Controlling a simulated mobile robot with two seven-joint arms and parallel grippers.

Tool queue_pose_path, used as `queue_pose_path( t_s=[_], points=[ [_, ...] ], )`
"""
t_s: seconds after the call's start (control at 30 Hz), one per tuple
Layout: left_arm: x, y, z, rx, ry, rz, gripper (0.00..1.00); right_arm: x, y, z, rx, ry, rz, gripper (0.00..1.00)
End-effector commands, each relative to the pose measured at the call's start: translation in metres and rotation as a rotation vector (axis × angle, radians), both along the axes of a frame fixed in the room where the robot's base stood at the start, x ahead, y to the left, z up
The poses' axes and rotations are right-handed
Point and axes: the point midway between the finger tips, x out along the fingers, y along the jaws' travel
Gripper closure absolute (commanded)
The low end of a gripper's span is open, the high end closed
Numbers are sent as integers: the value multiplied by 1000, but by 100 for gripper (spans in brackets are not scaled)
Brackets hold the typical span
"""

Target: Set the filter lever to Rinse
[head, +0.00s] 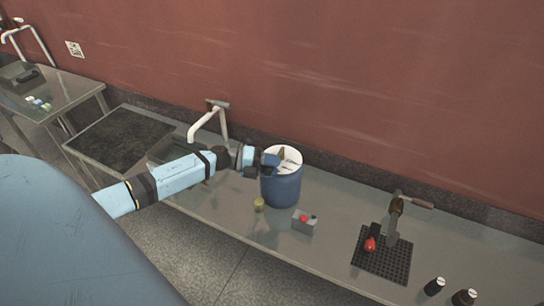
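A blue cylindrical vessel (282,188) with a white round top (291,155) stands on the long counter, near the middle of the picture. It looks like the filter. A small tan, pointed piece shows on its white top and may be the lever; its setting and any lettering are too small to read. My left gripper (268,161) is at the left edge of the top, very close to the vessel. I cannot tell whether it touches the lever or how far its fingers are apart. My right gripper is not in view.
A small grey box with a red button (304,221) and a yellowish object (259,204) stand in front of the vessel. A white faucet (221,118) rises behind my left arm. A black grid mat (382,266) and dark bottles (435,286) are at right.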

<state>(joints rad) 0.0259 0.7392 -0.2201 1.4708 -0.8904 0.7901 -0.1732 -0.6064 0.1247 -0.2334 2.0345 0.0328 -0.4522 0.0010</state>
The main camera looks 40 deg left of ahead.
Motion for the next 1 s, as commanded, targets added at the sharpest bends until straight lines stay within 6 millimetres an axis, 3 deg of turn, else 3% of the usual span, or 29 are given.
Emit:
queue_pose_path(
  t_s=[0.37, 1.0],
  points=[
    [-4, 5, 0, 2, 1, 0, 58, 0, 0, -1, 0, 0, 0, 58],
    [-78, 98, 22, 1, 2, 1, 58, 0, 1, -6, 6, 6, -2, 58]
  ],
)
